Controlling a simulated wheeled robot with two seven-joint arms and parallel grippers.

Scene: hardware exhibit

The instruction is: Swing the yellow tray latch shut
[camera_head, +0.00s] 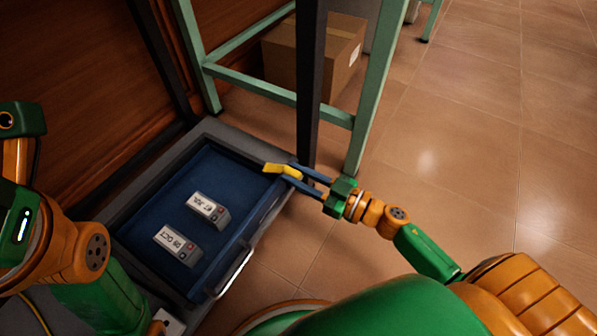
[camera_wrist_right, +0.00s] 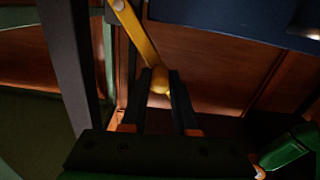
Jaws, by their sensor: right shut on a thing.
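The yellow latch (camera_head: 280,169) sits at the far right corner of the blue tray (camera_head: 140,226) in the head view. In the right wrist view the latch (camera_wrist_right: 142,38) is a yellow bar with a pale pivot at its top and a rounded knob at its lower end. My right gripper (camera_head: 300,176) reaches in from the right and is shut on the latch's knob end. Its two dark fingers (camera_wrist_right: 160,88) stand on either side of the knob. My left arm shows at the left edge of the head view; its gripper's fingers are not visible.
A dark post (camera_head: 310,90) and green frame legs (camera_head: 375,90) stand close behind the latch. A cardboard box (camera_head: 285,62) is behind. Tiled floor lies open at right.

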